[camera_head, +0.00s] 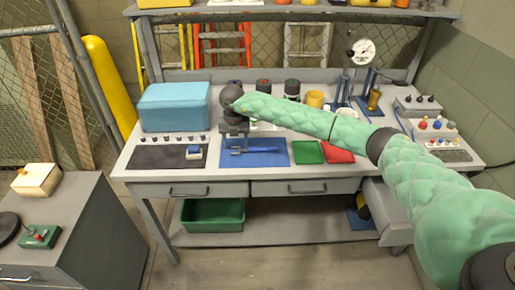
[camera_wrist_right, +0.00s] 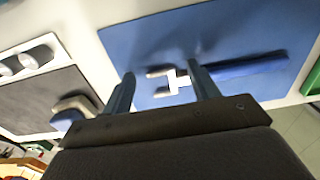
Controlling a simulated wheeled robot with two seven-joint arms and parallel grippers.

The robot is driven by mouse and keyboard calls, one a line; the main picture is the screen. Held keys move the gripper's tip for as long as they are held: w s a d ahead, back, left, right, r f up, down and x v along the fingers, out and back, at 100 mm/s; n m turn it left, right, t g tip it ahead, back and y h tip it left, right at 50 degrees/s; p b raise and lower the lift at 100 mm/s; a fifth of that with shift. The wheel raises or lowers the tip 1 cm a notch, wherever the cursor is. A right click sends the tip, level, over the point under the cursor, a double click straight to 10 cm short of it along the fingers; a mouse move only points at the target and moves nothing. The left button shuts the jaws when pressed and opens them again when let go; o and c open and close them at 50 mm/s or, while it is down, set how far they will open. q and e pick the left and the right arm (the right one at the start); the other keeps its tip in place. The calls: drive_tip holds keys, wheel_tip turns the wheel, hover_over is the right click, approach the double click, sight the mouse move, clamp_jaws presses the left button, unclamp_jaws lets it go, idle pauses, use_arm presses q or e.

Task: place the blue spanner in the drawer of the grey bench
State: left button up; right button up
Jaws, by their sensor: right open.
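The blue spanner (camera_head: 262,150) lies flat on a blue mat (camera_head: 228,160) on the grey bench (camera_head: 245,175). In the right wrist view the spanner's blue handle (camera_wrist_right: 250,66) points right, and its pale open jaw end lies near and between my fingers. My right gripper (camera_head: 234,149) is open above the spanner's left end; its two fingers (camera_wrist_right: 162,82) stand apart. The bench front has two closed drawers, left (camera_head: 188,191) and middle (camera_head: 303,187). A right drawer (camera_head: 392,214) appears pulled out, partly hidden by my right arm. My left gripper is not in view.
A blue box (camera_head: 174,107) and a dark mat (camera_head: 150,158) are left of the spanner. Green (camera_head: 308,153) and red (camera_head: 338,153) trays lie to its right. A green crate (camera_head: 213,216) sits on the lower shelf. A grey cabinet (camera_head: 75,225) stands at front left.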

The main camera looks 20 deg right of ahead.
drive_tip(key=shift+f, duration=0.2)
drive_tip(key=c, duration=1.1)
